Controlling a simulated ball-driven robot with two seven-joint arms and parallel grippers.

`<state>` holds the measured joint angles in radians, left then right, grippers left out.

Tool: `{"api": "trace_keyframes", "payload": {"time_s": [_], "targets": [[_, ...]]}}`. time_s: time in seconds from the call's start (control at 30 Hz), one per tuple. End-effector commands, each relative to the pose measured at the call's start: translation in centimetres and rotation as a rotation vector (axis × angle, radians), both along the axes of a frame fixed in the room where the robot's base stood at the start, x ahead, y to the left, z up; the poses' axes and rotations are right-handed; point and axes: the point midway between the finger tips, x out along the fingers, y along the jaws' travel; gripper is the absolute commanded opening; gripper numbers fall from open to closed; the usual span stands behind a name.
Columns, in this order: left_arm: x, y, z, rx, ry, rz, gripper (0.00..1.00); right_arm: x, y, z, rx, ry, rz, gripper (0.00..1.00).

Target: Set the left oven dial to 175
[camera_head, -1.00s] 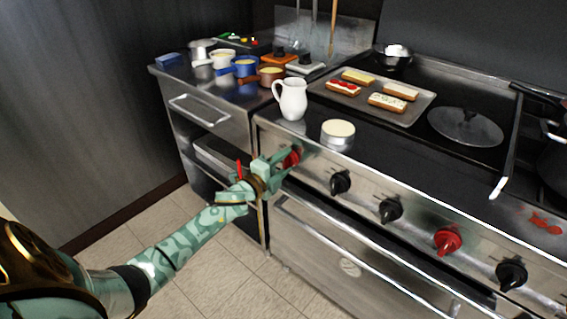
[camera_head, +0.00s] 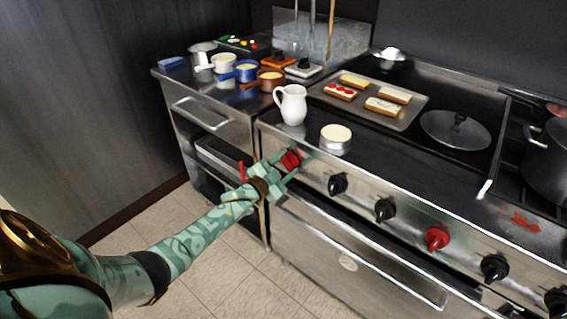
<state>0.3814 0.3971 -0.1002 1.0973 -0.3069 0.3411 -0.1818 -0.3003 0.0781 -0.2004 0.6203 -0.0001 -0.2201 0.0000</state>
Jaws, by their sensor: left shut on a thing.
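The oven front panel carries a row of dials. The leftmost is a red dial (camera_head: 291,159) at the panel's left end. My left gripper (camera_head: 286,166) is at this dial, its green fingers on either side of it, shut on it. The fingers and hand hide part of the dial, and I cannot read its setting. Another red dial (camera_head: 437,237) sits farther right, with black dials (camera_head: 338,184) and (camera_head: 385,209) between them. My right gripper is not in view.
A white pitcher (camera_head: 292,105) and a round tin (camera_head: 336,139) stand on the stove top above the dials. A tray (camera_head: 400,117) of topped slices lies behind. The oven door handle (camera_head: 360,252) runs below the panel. Small pots (camera_head: 246,69) stand on the left counter.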

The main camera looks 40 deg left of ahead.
Motion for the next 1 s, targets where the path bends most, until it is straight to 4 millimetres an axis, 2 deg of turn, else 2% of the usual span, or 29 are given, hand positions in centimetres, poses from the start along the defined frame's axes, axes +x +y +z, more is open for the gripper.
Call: {"api": "trace_keyframes", "payload": {"time_s": [0.4,1.0], "targets": [[0.0,0.0,0.1,-0.393,0.033,0.0,0.24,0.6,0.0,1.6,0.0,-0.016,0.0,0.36],[0.0,0.0,-0.1,-0.912,0.074,0.001,0.24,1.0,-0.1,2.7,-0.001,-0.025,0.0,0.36]]}}
